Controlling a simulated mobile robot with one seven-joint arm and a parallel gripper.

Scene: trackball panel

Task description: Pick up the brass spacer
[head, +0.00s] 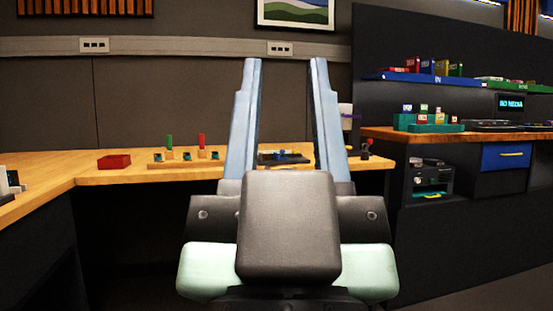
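My gripper (285,62) is in the middle foreground of the head view, pointing up and away. Its two long fingers stand apart with nothing between them. I cannot make out a brass spacer; it may be too small to tell or hidden behind my gripper. Beyond the fingers, a small dark panel (268,158) with a bluish part on top sits on the wooden bench (125,177). My fingers cover parts of the bench and whatever lies behind them.
A red tray (114,161) and a wooden rack (180,164) with red and green upright pieces stand on the bench, left of my gripper. A small red-topped lever (366,149) is near its right end. A dark partition with shelves (428,78) stands right.

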